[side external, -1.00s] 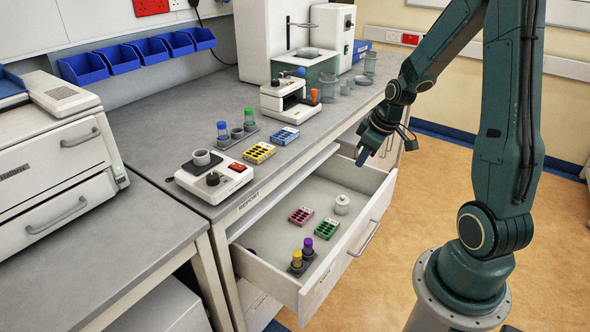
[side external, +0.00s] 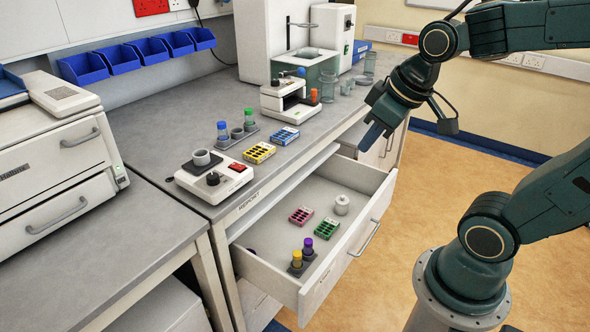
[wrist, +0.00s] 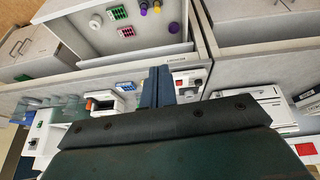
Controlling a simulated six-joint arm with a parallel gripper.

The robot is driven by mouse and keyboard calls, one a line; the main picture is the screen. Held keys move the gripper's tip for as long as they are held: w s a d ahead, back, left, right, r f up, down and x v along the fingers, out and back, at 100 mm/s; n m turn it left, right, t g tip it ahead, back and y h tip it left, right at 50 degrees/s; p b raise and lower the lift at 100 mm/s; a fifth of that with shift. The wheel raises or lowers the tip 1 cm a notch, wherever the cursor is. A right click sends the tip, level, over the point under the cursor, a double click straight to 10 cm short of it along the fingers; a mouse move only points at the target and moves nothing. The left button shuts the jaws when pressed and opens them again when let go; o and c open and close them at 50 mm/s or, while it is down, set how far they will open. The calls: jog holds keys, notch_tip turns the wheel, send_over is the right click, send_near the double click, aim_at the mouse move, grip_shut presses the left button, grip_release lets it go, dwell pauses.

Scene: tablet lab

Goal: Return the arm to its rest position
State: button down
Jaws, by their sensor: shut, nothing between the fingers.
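My gripper (side external: 373,141) hangs in the air above the far right corner of the open drawer, fingers pointing down, shut and empty. In the wrist view its closed fingers (wrist: 158,86) show at the centre, with the bench and drawer behind them. My arm reaches in from the right of the side view, folded with its elbow out of the picture. The gripper touches nothing that I can see.
The open drawer (side external: 345,262) holds a pink rack (side external: 301,215), a green rack (side external: 326,228), a white pot (side external: 342,204) and capped vials (side external: 302,254). The bench (side external: 140,148) carries a white device (side external: 213,176), yellow and blue racks and instruments. The floor (side external: 440,200) right of the drawer is clear.

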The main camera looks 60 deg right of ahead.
jog(key=s+a+r, duration=0.2)
jog(key=s+a, duration=0.1)
jog(key=s, duration=0.2)
jog(key=shift+s+t, duration=0.2)
jog(key=shift+t, duration=0.1)
dwell(0.4)
